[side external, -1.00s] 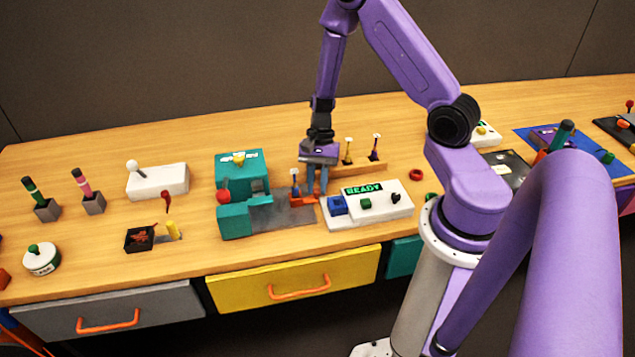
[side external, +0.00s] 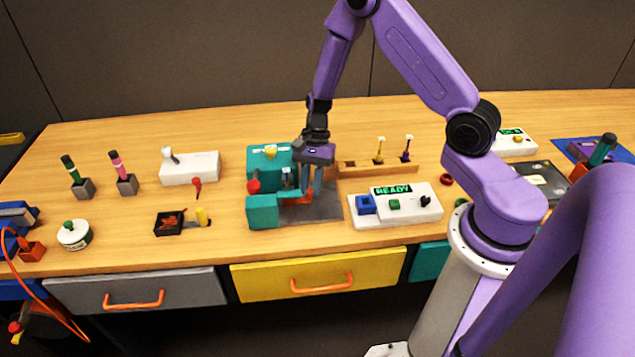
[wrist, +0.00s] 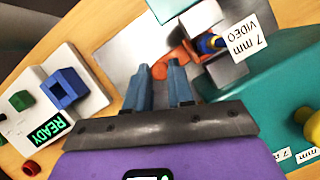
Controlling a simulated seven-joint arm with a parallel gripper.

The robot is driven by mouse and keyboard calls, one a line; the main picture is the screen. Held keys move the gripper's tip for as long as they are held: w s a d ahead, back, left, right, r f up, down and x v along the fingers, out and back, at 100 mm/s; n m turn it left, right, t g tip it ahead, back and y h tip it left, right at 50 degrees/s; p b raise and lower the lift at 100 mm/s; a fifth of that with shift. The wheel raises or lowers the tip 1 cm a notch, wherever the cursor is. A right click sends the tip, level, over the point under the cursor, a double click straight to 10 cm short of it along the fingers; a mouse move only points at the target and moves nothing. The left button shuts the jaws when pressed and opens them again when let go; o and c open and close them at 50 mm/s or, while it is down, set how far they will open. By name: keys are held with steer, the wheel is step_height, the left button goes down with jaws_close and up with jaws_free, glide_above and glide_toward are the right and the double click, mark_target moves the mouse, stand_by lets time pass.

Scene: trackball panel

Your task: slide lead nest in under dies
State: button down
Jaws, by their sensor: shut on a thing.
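The orange nest (side external: 304,198) sits on the grey base plate (side external: 325,210), beside the teal press (side external: 262,212). A lead (side external: 288,181) with a dark blue body stands in the nest, close to the press's opening. The wrist view shows the nest (wrist: 187,52), the blue lead with a yellow part (wrist: 211,43) and a white tag (wrist: 245,45) reading 7 mm VIDEO. Grey die blocks (wrist: 227,70) are close to the lead. My gripper (side external: 316,190) is shut on the nest's right end. Its fingertips hide part of the nest, and the lead's exact place under the dies is unclear.
A white panel (side external: 410,213) with a READY display and a blue socket (side external: 366,205) stands just right of the plate. A wooden rack (side external: 360,169) with lead pieces is behind. The press's red knob (side external: 253,186) is at its left.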

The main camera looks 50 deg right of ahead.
steer(key=shift+w+a, duration=0.2)
steer(key=shift+w, duration=0.1)
steer(key=c, duration=1.3)
jaws_free()
steer(key=shift+o, duration=0.2)
steer(key=shift+r, duration=0.1)
steer(key=v, duration=1.7)
steer(key=shift+s+r, duration=0.15)
